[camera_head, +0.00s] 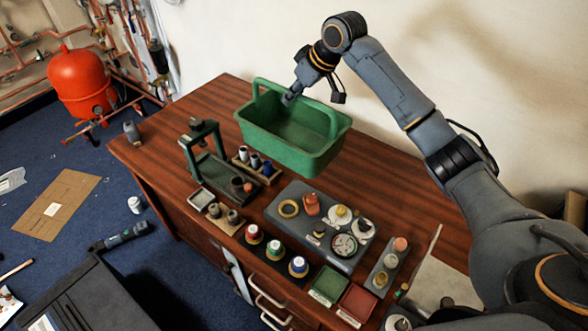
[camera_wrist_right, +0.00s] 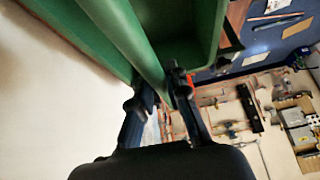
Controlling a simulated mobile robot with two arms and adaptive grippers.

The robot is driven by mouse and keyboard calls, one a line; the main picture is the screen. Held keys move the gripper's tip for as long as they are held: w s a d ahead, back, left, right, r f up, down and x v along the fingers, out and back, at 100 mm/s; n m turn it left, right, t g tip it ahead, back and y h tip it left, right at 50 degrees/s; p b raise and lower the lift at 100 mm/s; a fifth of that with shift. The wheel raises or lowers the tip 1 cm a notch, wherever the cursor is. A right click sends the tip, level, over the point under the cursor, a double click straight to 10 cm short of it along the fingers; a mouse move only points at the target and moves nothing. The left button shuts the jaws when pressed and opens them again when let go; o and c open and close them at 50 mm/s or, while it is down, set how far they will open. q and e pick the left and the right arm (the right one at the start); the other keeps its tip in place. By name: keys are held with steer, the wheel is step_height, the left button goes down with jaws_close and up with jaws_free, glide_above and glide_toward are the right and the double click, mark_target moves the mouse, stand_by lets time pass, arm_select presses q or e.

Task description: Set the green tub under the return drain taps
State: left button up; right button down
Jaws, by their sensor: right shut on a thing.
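The green tub (camera_head: 305,157) is a rectangular open container, held above the back of the wooden bench. My right gripper (camera_head: 290,97) is shut on its far side, near the rim or handle. In the right wrist view the tub (camera_wrist_right: 205,30) fills the top, and my right gripper's fingers (camera_wrist_right: 160,95) close around a long green bar of it. The tub looks roughly level and empty. Copper pipes with taps (camera_head: 100,122) run by the red vessel at the far left; I cannot tell which taps are the return drain.
The wooden bench (camera_head: 158,153) carries a dark green press stand (camera_head: 205,150), a grey tray of parts (camera_head: 330,255), and small colored bins (camera_head: 328,285). A red tank (camera_head: 80,82) stands at the far left. Cardboard (camera_head: 58,203) and a white can (camera_head: 135,205) are on the blue floor.

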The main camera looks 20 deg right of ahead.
steer(key=shift+w+d, duration=0.15)
steer(key=shift+d, duration=0.1)
steer(key=p, duration=0.2)
glide_above(345, 141)
steer(key=f, duration=0.8)
steer(key=shift+w+a+f, duration=0.2)
steer(key=shift+a+f, duration=0.1)
steer(key=shift+a, duration=0.1)
steer(key=shift+s+d+f, duration=0.2)
steer(key=shift+d+f, duration=0.1)
steer(key=shift+f, duration=0.1)
step_height(345, 141, down, 3)
steer(key=shift+s+d+r, duration=0.1)
steer(key=shift+f, duration=0.4)
steer(key=c, duration=1.3)
jaws_free()
